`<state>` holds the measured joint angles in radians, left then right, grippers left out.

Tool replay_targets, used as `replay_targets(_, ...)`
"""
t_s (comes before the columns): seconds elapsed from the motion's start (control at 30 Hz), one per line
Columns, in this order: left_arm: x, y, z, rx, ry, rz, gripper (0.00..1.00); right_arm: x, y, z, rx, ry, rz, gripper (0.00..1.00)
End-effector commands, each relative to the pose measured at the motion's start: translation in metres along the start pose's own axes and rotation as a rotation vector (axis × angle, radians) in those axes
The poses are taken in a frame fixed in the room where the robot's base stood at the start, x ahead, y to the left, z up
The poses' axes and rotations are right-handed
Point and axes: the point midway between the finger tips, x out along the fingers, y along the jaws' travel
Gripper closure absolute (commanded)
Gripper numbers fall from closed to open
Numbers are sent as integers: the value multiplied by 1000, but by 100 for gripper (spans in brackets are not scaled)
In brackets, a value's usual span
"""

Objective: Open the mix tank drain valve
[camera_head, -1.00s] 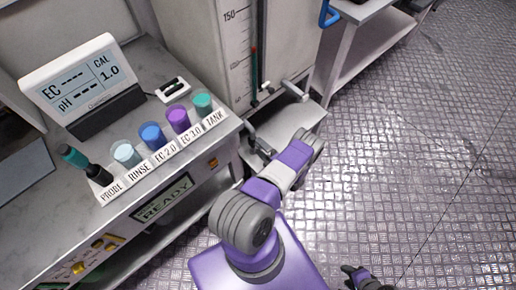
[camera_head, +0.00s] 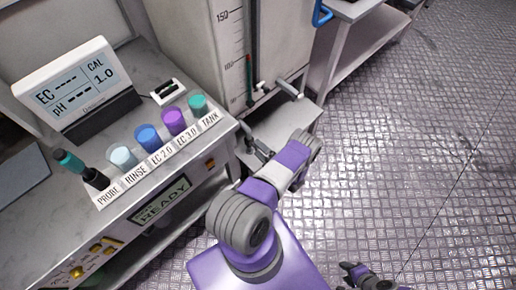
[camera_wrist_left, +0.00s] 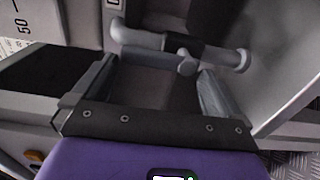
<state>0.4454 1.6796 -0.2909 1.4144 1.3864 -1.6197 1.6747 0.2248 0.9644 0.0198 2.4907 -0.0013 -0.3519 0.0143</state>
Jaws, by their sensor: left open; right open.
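The mix tank (camera_head: 215,35) is a pale box with a level scale at the top middle of the head view. A grey lever-like fitting (camera_head: 288,88), seemingly the drain valve, sticks out low at its front. In the left wrist view a grey pipe-like fitting with a crossbar (camera_wrist_left: 185,52) lies ahead of the fingertips. I cannot tell contact with it. My left gripper (camera_head: 256,146) is open, below and left of the lever; its spread fingers also show in the left wrist view (camera_wrist_left: 155,80). My right gripper (camera_head: 355,270) is open at the bottom edge, over the floor.
A bench (camera_head: 75,215) at left carries a meter display (camera_head: 75,85) and a labelled row of coloured cups (camera_head: 148,137). A grey ledge (camera_head: 290,125) lies under the lever. A second table (camera_head: 350,12) stands at the upper right. The metal floor (camera_head: 420,150) at right is clear.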

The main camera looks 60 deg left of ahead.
Motion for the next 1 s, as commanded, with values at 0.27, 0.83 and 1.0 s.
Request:
replay_targets(0.27, -48, 0, 1, -1, -4, -1, 0, -8, -3, 0, 0, 0, 0, 57)
replay_targets(0.83, -63, 0, 0, -1, -1, 0, 0, -9, -3, 0, 0, 0, 0, 57)
replay_targets(1.0, -63, 0, 0, -1, -1, 0, 0, -9, -3, 0, 0, 0, 0, 57)
